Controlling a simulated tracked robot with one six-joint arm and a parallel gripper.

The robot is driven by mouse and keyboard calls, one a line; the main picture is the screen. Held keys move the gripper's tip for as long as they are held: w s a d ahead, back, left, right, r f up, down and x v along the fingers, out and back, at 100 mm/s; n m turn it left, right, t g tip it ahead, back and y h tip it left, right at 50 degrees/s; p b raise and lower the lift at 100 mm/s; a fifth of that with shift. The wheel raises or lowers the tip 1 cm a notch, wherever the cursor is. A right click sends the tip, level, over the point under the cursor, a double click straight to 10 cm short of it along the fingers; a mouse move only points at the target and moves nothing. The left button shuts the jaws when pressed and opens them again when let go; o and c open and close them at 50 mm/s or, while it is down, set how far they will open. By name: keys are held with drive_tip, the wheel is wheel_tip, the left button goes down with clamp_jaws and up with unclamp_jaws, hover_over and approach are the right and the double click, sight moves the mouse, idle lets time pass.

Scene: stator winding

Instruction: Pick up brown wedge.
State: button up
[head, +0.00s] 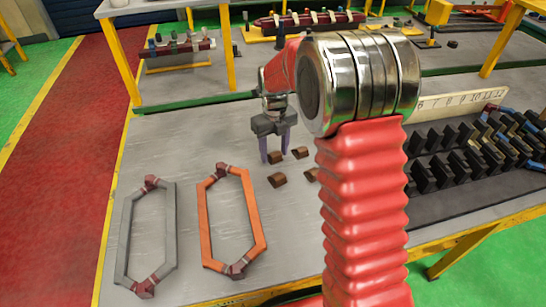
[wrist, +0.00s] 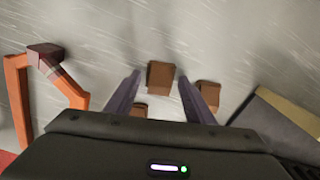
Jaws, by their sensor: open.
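Several small brown wedges lie on the grey tabletop. In the head view, one wedge (head: 276,158) is by the fingertips of my gripper (head: 275,154), with another wedge (head: 300,152) just right and another (head: 278,180) closer to the front. A further wedge (head: 311,174) is partly hidden by my arm. In the wrist view, one wedge (wrist: 160,76) shows between the open fingertips of my gripper (wrist: 159,75), with a gap on both sides. A second wedge (wrist: 208,94) is just outside the right finger. A third (wrist: 140,110) is partly covered by the gripper body. My gripper holds nothing.
An orange coil (head: 205,222) and a grey coil (head: 125,235) lie flat at the left. At the right are a numbered ruler strip (head: 450,102) and rows of dark blocks (head: 440,165). A yellow-legged shelf (head: 129,65) stands behind. Bare tabletop lies left of the gripper.

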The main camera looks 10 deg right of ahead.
sight(274, 153)
drive_tip(key=shift+c, duration=0.5)
drive_tip(key=c, duration=0.8)
wheel_tip(274, 153, up, 10)
idle(0.8)
